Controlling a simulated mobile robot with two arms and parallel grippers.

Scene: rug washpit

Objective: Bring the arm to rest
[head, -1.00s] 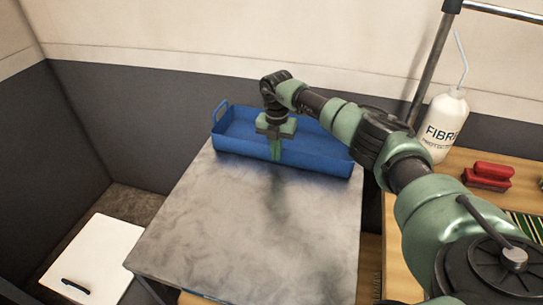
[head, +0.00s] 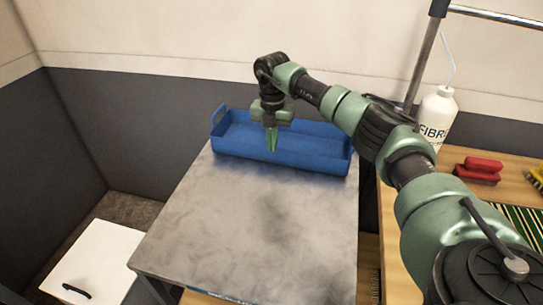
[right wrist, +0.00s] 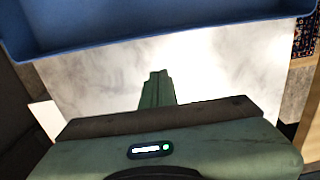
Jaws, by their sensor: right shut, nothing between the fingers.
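My right arm reaches in from the right in the head view. Its right gripper (head: 271,147) points down in front of the blue tray (head: 300,156), above the grey table. The fingers are shut together with nothing between them. In the right wrist view the shut fingers (right wrist: 156,76) stand against the pale tabletop, and the blue tray (right wrist: 150,42) crosses the top of the picture. My left gripper is not in view.
The grey table (head: 255,235) is bare in front of the tray. A white lidded box (head: 95,258) is on the floor at left.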

